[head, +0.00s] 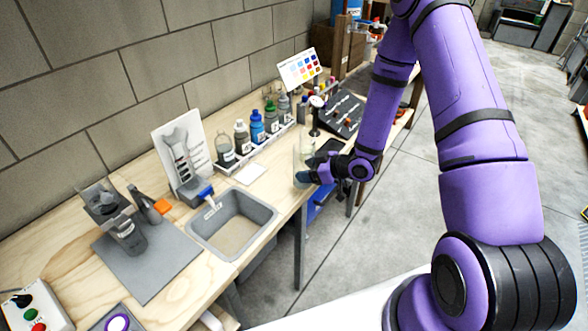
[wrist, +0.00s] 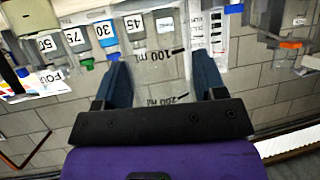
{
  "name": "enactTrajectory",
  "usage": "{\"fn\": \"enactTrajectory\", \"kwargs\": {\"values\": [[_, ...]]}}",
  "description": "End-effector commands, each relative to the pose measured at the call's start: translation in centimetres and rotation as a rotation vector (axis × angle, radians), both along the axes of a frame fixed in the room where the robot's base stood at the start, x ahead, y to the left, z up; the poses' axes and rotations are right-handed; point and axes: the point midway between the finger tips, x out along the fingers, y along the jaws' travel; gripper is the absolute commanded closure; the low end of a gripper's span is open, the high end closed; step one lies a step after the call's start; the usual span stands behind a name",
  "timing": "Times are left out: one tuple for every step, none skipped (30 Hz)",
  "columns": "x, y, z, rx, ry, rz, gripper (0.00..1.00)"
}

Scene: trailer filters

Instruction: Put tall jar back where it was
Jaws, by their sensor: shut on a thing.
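My gripper (head: 308,177) is shut on a tall clear jar (head: 303,153) near the front edge of the wooden bench. In the wrist view, the jar (wrist: 158,72) stands between the two dark fingers of my gripper (wrist: 160,62) and shows printed 100 ml and 200 ml marks. The fingers hide parts of the jar's sides in the head view. I cannot tell whether its base touches the bench.
A tray (head: 246,153) of several labelled bottles stands along the wall. A grey sink (head: 234,222) is set into the bench (head: 172,290). A dark rack (head: 340,113) lies beyond the jar. A white card (head: 250,173) lies by the sink.

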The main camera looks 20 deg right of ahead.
Motion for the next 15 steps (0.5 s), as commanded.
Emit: {"fn": "enactTrajectory", "kwargs": {"values": [[1.2,0.5,-0.1,-0.001,-0.002,0.002,0.65],[1.8,0.7,-0.1,0.0,-0.003,0.001,0.65],[2.6,0.9,-0.2,0.0,-0.003,0.002,0.65],[3.2,1.1,-0.3,0.0,-0.003,0.001,0.65],[3.6,1.3,-0.3,-0.001,-0.003,0.001,0.65],[4.2,1.5,-0.4,0.0,-0.002,0.001,0.65],[4.6,1.6,-0.4,0.001,-0.002,0.0,0.65],[4.9,1.7,-0.5,0.001,-0.001,0.0,0.65],[5.2,1.8,-0.5,0.0,-0.001,0.0,0.65],[5.4,1.8,-0.5,0.0,-0.001,0.0,0.65],[5.5,1.9,-0.6,0.0,0.0,0.0,0.65],[5.7,1.9,-0.6,0.0,0.0,0.0,0.65],[5.8,2.0,-0.6,0.001,0.001,0.0,0.65],[5.9,2.0,-0.6,0.001,0.001,0.0,0.65],[6.2,2.1,-0.6,0.001,0.001,0.0,0.65]]}}
